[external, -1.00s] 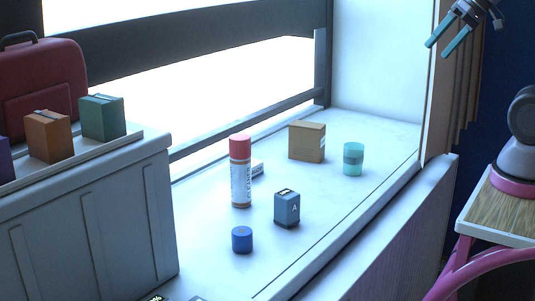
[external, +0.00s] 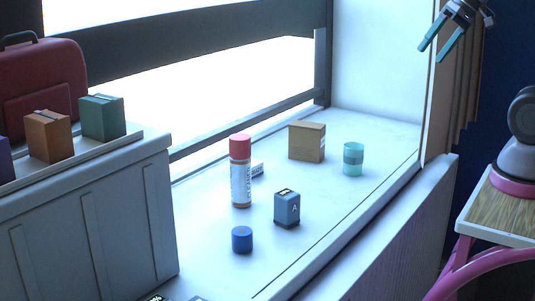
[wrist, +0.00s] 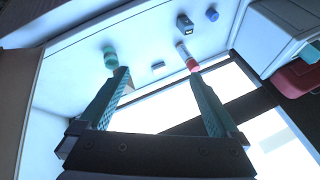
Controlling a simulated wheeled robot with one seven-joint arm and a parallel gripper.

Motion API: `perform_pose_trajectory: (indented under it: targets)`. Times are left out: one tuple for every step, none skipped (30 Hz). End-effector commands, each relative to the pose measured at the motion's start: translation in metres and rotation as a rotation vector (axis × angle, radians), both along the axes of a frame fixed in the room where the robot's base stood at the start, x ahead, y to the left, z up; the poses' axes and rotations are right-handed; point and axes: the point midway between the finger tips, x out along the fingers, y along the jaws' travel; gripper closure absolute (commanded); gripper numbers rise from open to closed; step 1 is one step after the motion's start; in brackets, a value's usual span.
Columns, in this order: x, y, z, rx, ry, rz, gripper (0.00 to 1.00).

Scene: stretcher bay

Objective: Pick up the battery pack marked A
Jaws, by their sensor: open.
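The battery pack marked A (external: 287,209) is a small blue-grey block with a dark top. It stands upright on the white sill, between the red-capped bottle and the sill's front edge. It also shows in the wrist view (wrist: 185,24), near the top and away from my fingers. My gripper (external: 432,44) is open and empty, high at the upper right in the external view, well above and to the right of the pack. In the wrist view my gripper's two teal fingers (wrist: 160,75) stand apart with nothing held between them.
Near the pack stand a red-capped bottle (external: 241,180), a blue cylinder (external: 242,240), a small white box (external: 257,168), a cardboard box (external: 307,142) and a teal cup (external: 353,159). A grey chest (external: 90,220) is at left, bearing several coloured packs. A dark rail (external: 250,120) runs behind.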

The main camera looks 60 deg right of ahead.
Motion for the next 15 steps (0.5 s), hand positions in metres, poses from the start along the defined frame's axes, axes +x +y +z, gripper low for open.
perform_pose_trajectory:
  targets:
    - [0.010, 0.005, -0.007, 0.027, 0.056, -0.002, 0.03]
    - [0.015, 0.010, -0.012, 0.049, 0.091, -0.003, 0.03]
    - [0.023, 0.016, -0.018, 0.078, 0.138, -0.004, 0.03]
    - [0.029, 0.021, -0.023, 0.103, 0.175, -0.007, 0.03]
    - [0.035, 0.025, -0.028, 0.127, 0.210, -0.009, 0.03]
    - [0.043, 0.031, -0.034, 0.160, 0.258, -0.013, 0.03]
    - [0.049, 0.036, -0.039, 0.186, 0.292, -0.016, 0.03]
    - [0.055, 0.041, -0.044, 0.212, 0.326, -0.018, 0.03]
    - [0.063, 0.047, -0.051, 0.246, 0.370, -0.023, 0.03]
    - [0.069, 0.052, -0.057, 0.273, 0.404, -0.027, 0.03]
    - [0.075, 0.056, -0.062, 0.301, 0.437, -0.032, 0.03]
    - [0.083, 0.062, -0.070, 0.338, 0.481, -0.038, 0.03]
    - [0.089, 0.067, -0.076, 0.365, 0.513, -0.042, 0.03]
    - [0.095, 0.071, -0.081, 0.395, 0.545, -0.049, 0.03]
    - [0.103, 0.077, -0.089, 0.433, 0.587, -0.057, 0.03]
